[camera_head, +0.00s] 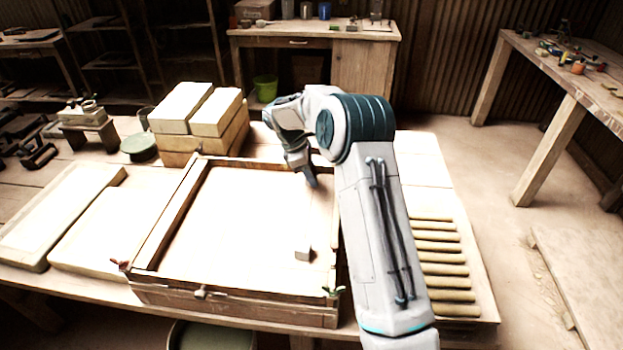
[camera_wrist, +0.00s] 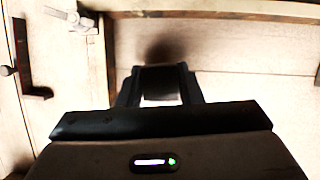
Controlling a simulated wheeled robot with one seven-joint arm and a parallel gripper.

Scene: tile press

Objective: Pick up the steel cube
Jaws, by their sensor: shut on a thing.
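My gripper (camera_head: 312,182) points down over the far right part of the framed wooden tray (camera_head: 230,305). In the wrist view my gripper (camera_wrist: 159,80) is shut, with a dark grey block, the steel cube (camera_wrist: 160,76), between its two black fingers. A dark shadow lies on the pale surface just past the cube. In the head view the cube cannot be told apart from the dark fingertips. How high it is above the tray floor is hard to tell.
A small pale block (camera_head: 303,253) lies in the tray's near right part. Stacked pale blocks (camera_head: 195,122) stand behind it to the left. Flat slabs (camera_head: 60,215) lie left of it and several rods (camera_head: 440,255) right. Much of the tray floor is clear.

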